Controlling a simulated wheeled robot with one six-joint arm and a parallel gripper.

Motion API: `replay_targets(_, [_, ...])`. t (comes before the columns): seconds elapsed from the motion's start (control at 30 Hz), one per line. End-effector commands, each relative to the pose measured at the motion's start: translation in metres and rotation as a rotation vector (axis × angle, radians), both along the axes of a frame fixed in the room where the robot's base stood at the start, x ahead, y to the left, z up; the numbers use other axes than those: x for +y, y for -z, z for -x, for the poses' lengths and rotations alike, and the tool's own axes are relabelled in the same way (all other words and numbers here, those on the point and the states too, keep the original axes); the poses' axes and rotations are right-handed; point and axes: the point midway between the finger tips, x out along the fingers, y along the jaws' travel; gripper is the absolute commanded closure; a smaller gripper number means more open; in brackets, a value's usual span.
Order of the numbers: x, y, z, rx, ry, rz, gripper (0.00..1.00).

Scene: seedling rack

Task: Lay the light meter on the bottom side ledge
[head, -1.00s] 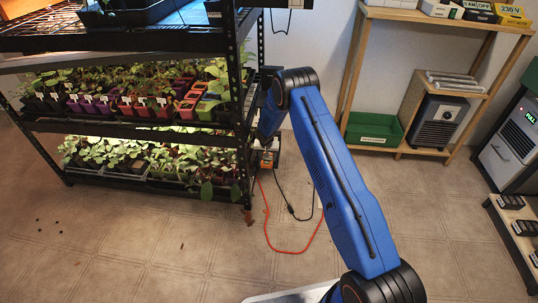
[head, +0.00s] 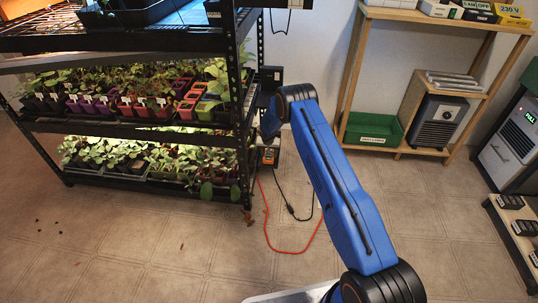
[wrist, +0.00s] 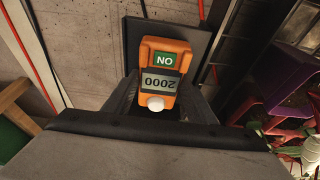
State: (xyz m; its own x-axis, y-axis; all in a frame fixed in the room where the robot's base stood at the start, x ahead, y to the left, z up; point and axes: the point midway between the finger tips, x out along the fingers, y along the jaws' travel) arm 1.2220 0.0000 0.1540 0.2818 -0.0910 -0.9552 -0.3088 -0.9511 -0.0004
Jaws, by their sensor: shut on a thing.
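The light meter (wrist: 160,75) is orange with a white knob, a grey display reading 2000 and a green ON label, both upside down in the wrist view. My gripper (wrist: 157,98) is shut on it, with dark fingers on either side. In the head view the meter (head: 268,155) is a small orange patch low at the rack's right end, beside the post. A dark flat plate (wrist: 193,38) behind the meter in the wrist view appears to be the bottom side ledge. I cannot tell whether the meter touches it. My gripper is largely hidden in the head view.
The rack's black corner post (head: 243,110) stands close to my wrist. Potted seedlings (head: 130,160) fill its shelves. A red cable (head: 268,220) and a black cable lie on the floor below. A green bin (head: 372,130) sits on the wooden shelf at right.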

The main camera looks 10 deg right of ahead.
Motion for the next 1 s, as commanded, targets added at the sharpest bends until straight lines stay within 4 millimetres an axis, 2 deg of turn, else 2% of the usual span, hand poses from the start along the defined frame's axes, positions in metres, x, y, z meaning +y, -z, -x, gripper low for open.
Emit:
replay_targets(0.2, [0.0,0.002,0.0,0.0,0.0,0.0,0.82])
replay_targets(0.23, [0.0,0.003,0.0,0.0,0.0,0.0,0.46])
replay_targets(0.3, [0.0,0.002,0.0,0.0,0.0,0.0,0.3])
replay_targets(0.67, [0.0,-0.001,0.0,0.0,0.0,0.0,0.3])
replay_targets(0.87, [0.002,-0.021,0.005,-0.001,0.0,-0.001,0.3])
replay_targets(1.0, [0.004,-0.044,0.012,-0.002,0.0,0.0,0.3])
